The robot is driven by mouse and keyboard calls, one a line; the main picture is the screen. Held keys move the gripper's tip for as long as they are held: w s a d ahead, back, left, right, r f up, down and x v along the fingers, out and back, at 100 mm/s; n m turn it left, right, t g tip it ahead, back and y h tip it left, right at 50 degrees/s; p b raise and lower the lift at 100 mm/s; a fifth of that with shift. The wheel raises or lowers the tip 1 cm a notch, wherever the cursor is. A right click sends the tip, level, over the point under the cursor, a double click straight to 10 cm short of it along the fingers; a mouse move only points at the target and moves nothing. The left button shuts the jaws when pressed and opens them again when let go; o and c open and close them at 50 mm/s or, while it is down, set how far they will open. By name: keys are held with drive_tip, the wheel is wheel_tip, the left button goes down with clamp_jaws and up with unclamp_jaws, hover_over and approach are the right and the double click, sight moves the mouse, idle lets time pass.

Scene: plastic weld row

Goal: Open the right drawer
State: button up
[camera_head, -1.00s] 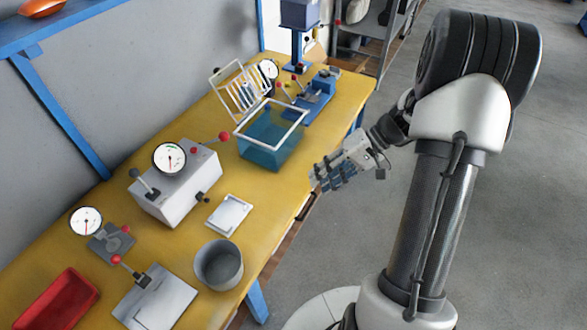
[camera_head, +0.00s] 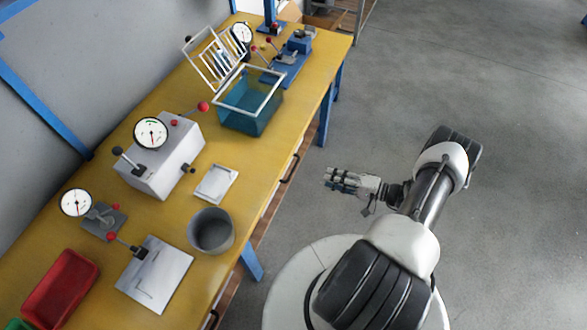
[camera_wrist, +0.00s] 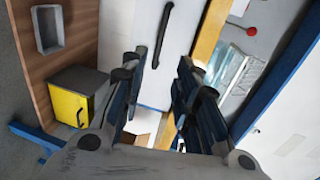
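The yellow workbench (camera_head: 225,190) runs diagonally through the head view. A dark bar handle (camera_head: 290,167) shows on its front below the top edge, on the farther, right-hand drawer; little of the drawer front is visible and it looks flush with the bench. In the wrist view a black bar handle (camera_wrist: 165,35) lies on a pale panel (camera_wrist: 143,28), seemingly this drawer's front. My gripper (camera_head: 328,178) is right of the bench, apart from the handle, pointing left towards the bench. In the wrist view my gripper (camera_wrist: 162,65) has its fingers apart with nothing between them.
A second handle (camera_head: 212,319) shows nearer on the bench front. Blue bench legs (camera_head: 251,262) stand below the edge. A grey cup (camera_head: 211,232) and teal bin (camera_head: 249,105) stand on top. A yellow-fronted box (camera_wrist: 72,105) shows in the wrist view. Floor right of my arm is clear.

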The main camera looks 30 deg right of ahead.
sight(293, 169)
drive_tip(key=b+x, duration=0.2)
drive_tip(key=x, duration=1.3)
drive_tip(key=shift+w+a, duration=0.1)
drive_tip(key=shift+a, duration=0.05)
clamp_jaws()
